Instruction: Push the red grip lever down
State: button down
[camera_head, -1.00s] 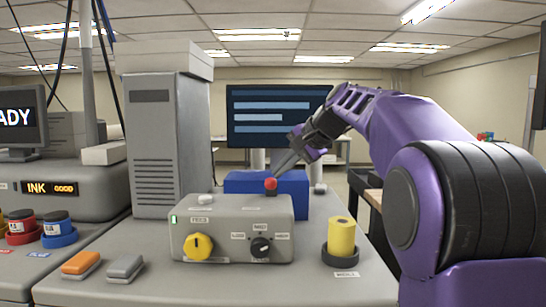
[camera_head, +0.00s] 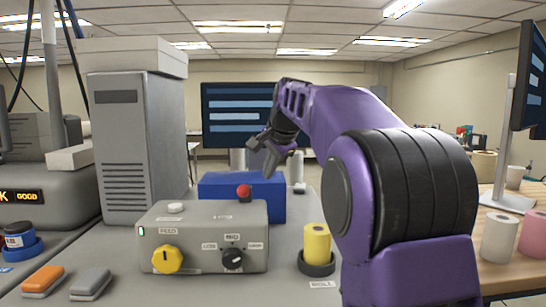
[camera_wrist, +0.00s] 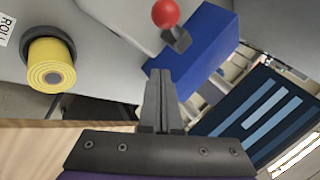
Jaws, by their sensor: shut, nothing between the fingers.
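The red grip lever (camera_head: 244,191) shows as a red ball on a short grey stem, at the front of the blue box (camera_head: 292,200) behind the grey control box. In the wrist view the red ball (camera_wrist: 165,13) is at the top, its grey stem against the blue box (camera_wrist: 206,48). My gripper (camera_head: 268,172) is shut and empty, above and a little right of the red ball in the head view. In the wrist view my gripper's fingertips (camera_wrist: 160,73) point toward the lever, with a gap between them.
The grey control box (camera_head: 160,210) with a yellow knob (camera_head: 167,260) and a black knob (camera_head: 232,259) stands in front. A yellow roll (camera_head: 316,243) stands to its right. A tall grey cabinet (camera_head: 122,150) rises at left. A monitor (camera_head: 237,112) stands behind.

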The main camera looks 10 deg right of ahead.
aim_at(244, 191)
jog(key=shift+s+a+f+b, duration=0.15)
jog(key=shift+a+f, duration=0.15)
jog(key=shift+a, duration=0.3)
jog(key=shift+s+a+f+b, duration=0.1)
jog(key=shift+a+f, duration=0.2)
jog(key=shift+a, duration=0.3)
jog(key=shift+s+a+f+b, duration=0.15)
jog(key=shift+a+f, duration=0.15)
jog(key=shift+a, duration=0.3)
jog(key=shift+s+f+b, duration=0.1)
jog(key=shift+f+b, duration=0.4)
jog(key=shift+b, duration=0.45)
jog(key=t+b, duration=0.1)
jog(key=b, duration=0.1)
jog(key=s+f+t+b, duration=0.1)
jog(key=b, duration=0.2)
jog(key=shift+a+f+b, duration=0.1)
jog(key=shift+f+b, duration=0.1)
jog(key=shift+b, duration=0.1)
jog(key=shift+s+f, duration=0.1)
jog(key=shift+f, duration=0.15)
